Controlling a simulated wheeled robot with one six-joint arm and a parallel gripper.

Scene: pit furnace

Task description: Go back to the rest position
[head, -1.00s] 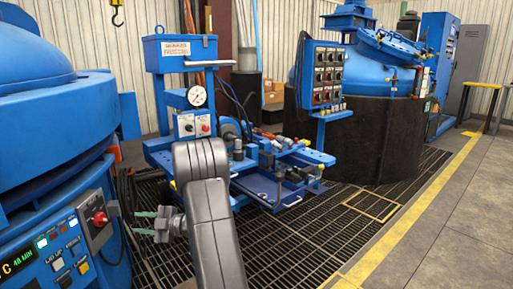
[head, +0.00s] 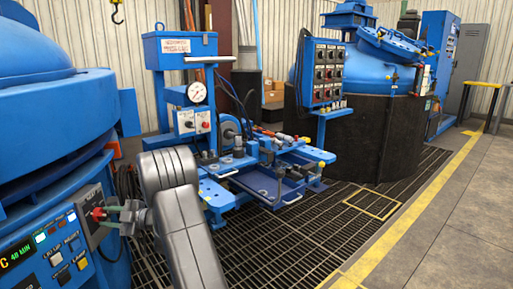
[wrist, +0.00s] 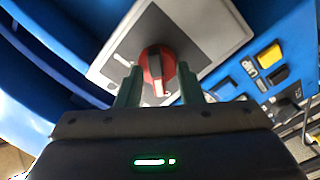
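My gripper (head: 98,219) is at the left furnace's control panel, its green fingers pointing left at a grey switch plate. In the wrist view, the red rotary knob (wrist: 157,70) on its grey plate (wrist: 207,33) shows between the two fingertips (wrist: 158,82). The fingers stand apart, one on each side of the knob, with a small gap visible beside it. I cannot tell how far the tips reach past the knob's face.
The left furnace (head: 50,110) carries a lit display (head: 20,250) and several buttons close to my gripper. A blue bench with a gauge (head: 197,92) stands behind my arm. Another furnace (head: 360,130) is farther right. The grated floor (head: 330,230) at right is clear.

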